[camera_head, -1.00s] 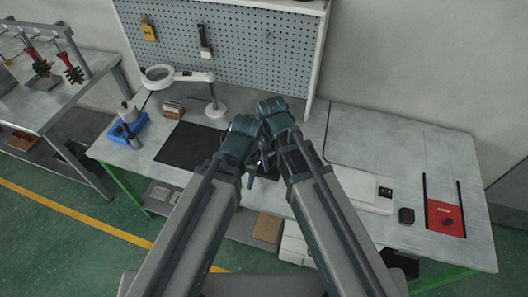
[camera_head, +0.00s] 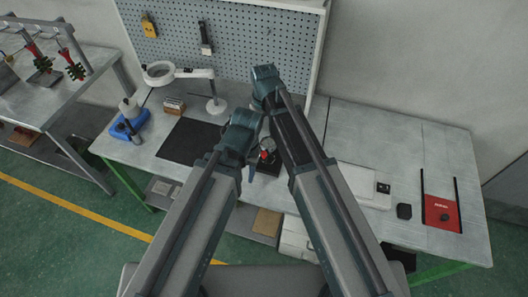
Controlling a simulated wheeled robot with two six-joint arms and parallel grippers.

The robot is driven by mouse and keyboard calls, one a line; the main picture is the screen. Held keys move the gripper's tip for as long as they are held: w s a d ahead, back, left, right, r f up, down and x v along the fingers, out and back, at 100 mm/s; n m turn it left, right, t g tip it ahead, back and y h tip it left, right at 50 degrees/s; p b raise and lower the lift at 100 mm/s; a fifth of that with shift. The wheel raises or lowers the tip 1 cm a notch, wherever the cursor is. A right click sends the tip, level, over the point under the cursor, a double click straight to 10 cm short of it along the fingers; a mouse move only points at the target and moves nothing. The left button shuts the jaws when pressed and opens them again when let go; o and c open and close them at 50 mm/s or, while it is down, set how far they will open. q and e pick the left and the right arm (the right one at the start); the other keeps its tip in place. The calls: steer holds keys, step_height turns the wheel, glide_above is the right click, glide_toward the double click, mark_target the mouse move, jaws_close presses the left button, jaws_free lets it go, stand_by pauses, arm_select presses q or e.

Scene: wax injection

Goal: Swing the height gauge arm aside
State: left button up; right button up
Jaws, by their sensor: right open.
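A small device with a round dial and a red part (camera_head: 266,155) stands on a dark base (camera_head: 268,168) on the bench, between my two arms. It looks like the height gauge, but its arm is too small and too covered to make out. My right gripper (camera_head: 270,143) is open close by the dial, largely hidden by my right arm. I cannot tell whether it touches the gauge. My left arm is folded just left of the gauge, and its fingers cannot be made out.
A black mat (camera_head: 190,140) and a magnifier lamp (camera_head: 215,104) are to the left on the bench, with a blue tray (camera_head: 128,127) farther left. A white flat device (camera_head: 360,184) and a red plate (camera_head: 441,213) lie to the right. The back right bench top is clear.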

mark_target(264, 153)
step_height(264, 153, down, 13)
steer(key=b, duration=1.2)
steer(key=shift+r, duration=0.15)
steer(key=shift+r, duration=0.1)
jaws_close()
stand_by(0.5)
